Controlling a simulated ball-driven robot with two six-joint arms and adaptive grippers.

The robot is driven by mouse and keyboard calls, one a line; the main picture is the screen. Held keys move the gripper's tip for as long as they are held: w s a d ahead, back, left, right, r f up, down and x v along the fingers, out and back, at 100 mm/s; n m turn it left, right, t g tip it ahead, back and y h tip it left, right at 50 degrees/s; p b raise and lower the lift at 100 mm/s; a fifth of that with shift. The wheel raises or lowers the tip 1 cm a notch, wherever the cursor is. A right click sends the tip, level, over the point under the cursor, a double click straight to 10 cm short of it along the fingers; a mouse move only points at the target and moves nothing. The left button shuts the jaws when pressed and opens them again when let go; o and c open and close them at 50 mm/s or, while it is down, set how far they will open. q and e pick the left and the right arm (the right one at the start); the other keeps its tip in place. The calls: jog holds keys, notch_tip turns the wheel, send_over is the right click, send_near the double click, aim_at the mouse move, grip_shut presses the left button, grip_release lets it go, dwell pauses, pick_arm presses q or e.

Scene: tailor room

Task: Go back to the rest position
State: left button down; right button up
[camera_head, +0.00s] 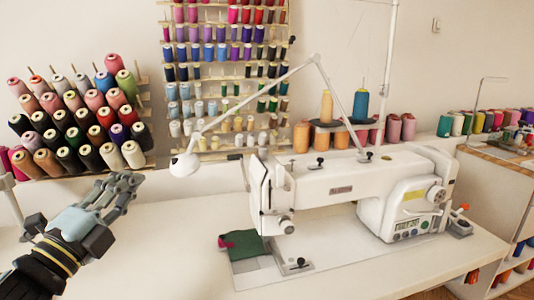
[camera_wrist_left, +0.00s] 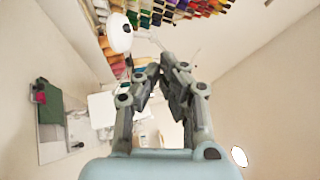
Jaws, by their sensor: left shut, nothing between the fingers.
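My left gripper (camera_head: 122,187) is at the left of the head view, raised over the left part of the white table (camera_head: 170,262). It is shut and empty. In the left wrist view my left gripper (camera_wrist_left: 165,70) shows its two fingers drawn together at the tips. My right gripper is not in either view.
A white sewing machine (camera_head: 350,184) stands on the table, with dark green cloth (camera_head: 242,246) at its left end. A white lamp (camera_head: 184,165) hangs right of my left gripper. A rack of thread spools (camera_head: 75,125) is behind it. The table's front left is clear.

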pick_arm(q)
jog(key=s+a+f+n+g+y, duration=0.75)
jog(key=s+f+n+y, duration=0.2)
jog(key=n, duration=0.55)
jog(key=s+d+f+n+g+h, duration=0.1)
jog(key=s+f+n+g, duration=0.15)
jog(key=s, duration=0.45)
jog(key=s+d+f+n+g, duration=0.1)
jog(key=s+d+n+g, duration=0.1)
jog(key=s+g, duration=0.35)
jog(key=s+d+f+n+g+h, duration=0.1)
jog(key=s+f+n+g, duration=0.1)
jog(key=s, duration=0.7)
notch_tip(320, 180, down, 31)
jog(key=s+a+b, duration=0.2)
jog(key=s+b, duration=0.1)
jog(key=b, duration=0.2)
jog(key=s+a+f+g+b, duration=0.1)
jog(key=s+f+g+b, duration=0.1)
jog(key=s+f, duration=1.7)
jog(key=shift+s+a+f+b, duration=0.2)
jog(key=shift+f+b, duration=0.3)
jog(key=shift+b, duration=0.35)
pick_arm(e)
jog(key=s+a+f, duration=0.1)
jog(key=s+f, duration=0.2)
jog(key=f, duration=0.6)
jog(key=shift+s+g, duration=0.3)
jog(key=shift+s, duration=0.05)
